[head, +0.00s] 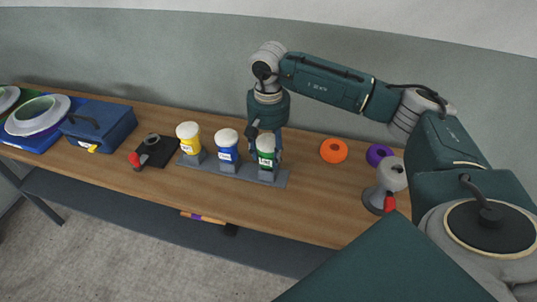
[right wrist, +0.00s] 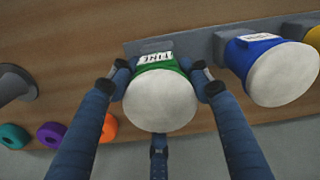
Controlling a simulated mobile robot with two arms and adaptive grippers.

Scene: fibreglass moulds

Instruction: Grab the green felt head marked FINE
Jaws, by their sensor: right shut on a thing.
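The green felt head marked FINE (head: 266,158) has a white felt end on top and a green band with a white label. It is the rightmost head in the grey rack (head: 230,173) on the bench. My right gripper (head: 264,139) is around it from above. In the right wrist view my right gripper's fingers (right wrist: 161,78) press on both sides of the green head (right wrist: 160,100), and its FINE label shows at the top, upside down. The head still appears to be at its rack place. My left gripper is not in view.
A blue head (head: 228,150) and a yellow head (head: 189,138) stand left of it in the same rack. A grey tool with a red part (head: 386,185), an orange ring (head: 333,150) and a purple ring (head: 377,154) are to the right. A blue box (head: 100,125) is far left.

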